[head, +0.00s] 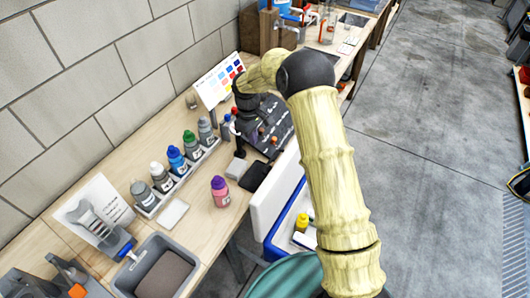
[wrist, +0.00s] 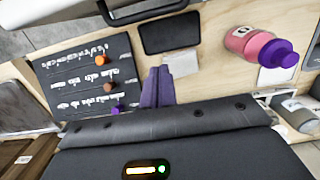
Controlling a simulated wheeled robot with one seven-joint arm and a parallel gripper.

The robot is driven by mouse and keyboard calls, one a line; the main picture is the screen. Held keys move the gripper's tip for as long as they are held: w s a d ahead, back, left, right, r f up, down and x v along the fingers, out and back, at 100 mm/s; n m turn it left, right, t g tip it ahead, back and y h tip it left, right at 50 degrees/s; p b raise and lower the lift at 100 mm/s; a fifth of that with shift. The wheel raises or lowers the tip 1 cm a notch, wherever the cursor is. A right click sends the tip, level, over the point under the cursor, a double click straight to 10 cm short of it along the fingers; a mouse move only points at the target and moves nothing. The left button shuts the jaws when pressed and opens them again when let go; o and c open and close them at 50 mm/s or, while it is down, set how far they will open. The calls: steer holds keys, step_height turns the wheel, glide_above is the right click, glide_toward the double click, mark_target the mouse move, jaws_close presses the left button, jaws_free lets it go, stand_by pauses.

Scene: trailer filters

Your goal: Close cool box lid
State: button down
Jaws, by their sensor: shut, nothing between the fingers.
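The cool box (head: 272,246) is blue and stands on the floor beside the bench, right of it in the head view. Its white lid (head: 275,190) stands open, raised upright along the bench side. My arm hides part of the box. A pale panel with a dark handle (wrist: 145,14) at the top of the wrist view looks like part of the lid, but I cannot be sure. My gripper (head: 240,153) is over the bench, apart from the lid. Its purple fingers (wrist: 157,72) are shut together and empty in the wrist view.
On the bench are a pink bottle (head: 220,192), a black flat slab (head: 255,177), a dark mat with pegs (wrist: 85,75) and a row of bottles (head: 177,162). A grey bin (head: 125,282) stands at the front. A yellow-capped item (head: 302,222) is in the box.

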steer(key=s+d+f+p, duration=0.2)
steer(key=d+f+p, duration=0.1)
steer(key=f, duration=0.3)
steer(key=shift+s+d+f, duration=0.2)
steer(key=shift+d, duration=0.15)
steer(key=shift+d, duration=0.2)
